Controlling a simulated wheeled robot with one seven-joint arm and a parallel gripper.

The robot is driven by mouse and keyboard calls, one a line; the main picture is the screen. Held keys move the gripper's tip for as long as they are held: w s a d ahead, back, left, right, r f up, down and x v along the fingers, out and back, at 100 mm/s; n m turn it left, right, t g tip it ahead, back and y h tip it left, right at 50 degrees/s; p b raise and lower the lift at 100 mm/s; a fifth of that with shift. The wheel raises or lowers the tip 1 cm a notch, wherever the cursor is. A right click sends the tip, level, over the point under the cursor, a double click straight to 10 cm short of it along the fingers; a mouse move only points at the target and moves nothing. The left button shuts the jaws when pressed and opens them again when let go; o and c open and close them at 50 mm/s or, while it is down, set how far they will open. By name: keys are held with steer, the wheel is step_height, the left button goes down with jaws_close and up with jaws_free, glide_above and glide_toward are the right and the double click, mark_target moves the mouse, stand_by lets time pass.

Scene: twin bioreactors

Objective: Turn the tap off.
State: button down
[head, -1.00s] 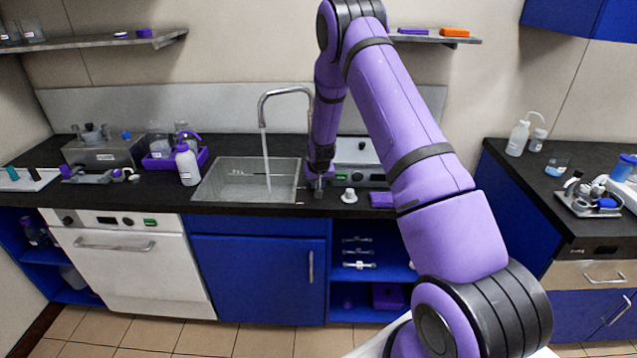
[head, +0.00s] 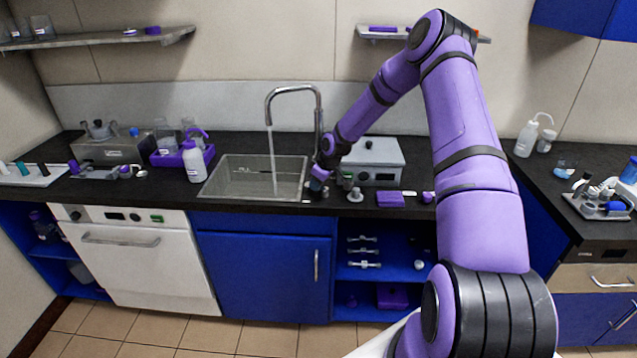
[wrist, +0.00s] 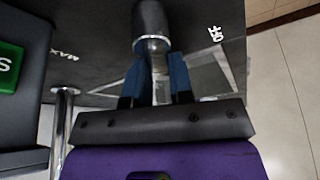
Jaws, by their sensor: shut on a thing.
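The chrome tap (head: 318,110) arches over the sink (head: 232,189), and a stream of water (head: 272,160) runs from its spout. My gripper (head: 317,184) is low at the sink's right edge, beside the tap's base. In the wrist view its blue fingers (wrist: 156,80) are shut on the tap's lever (wrist: 151,45), a metal rod with a dark rounded end. The lever lies between a white "MAX" mark (wrist: 62,68) on the left and a white "OFF" mark (wrist: 215,34) on the right. The head view mostly hides the lever behind my gripper.
A grey box device (head: 374,160) stands right of my gripper, with a small white stand (head: 355,195) and a purple block (head: 390,199) in front. A purple tray with bottles (head: 182,158) is left of the sink. A shelf (head: 385,34) hangs above.

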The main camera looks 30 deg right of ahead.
steer(key=n, duration=0.1)
steer(key=n+g, duration=0.1)
steer(key=n, duration=0.1)
steer(key=s+n+y, duration=0.1)
steer(key=shift+a+n, duration=0.4)
steer(key=shift+g, duration=0.3)
steer(key=c, duration=1)
jaws_free()
steer(key=v, duration=1)
steer(key=shift+d+r, duration=0.25)
steer(key=shift+r, duration=0.05)
steer(key=shift+s, duration=0.1)
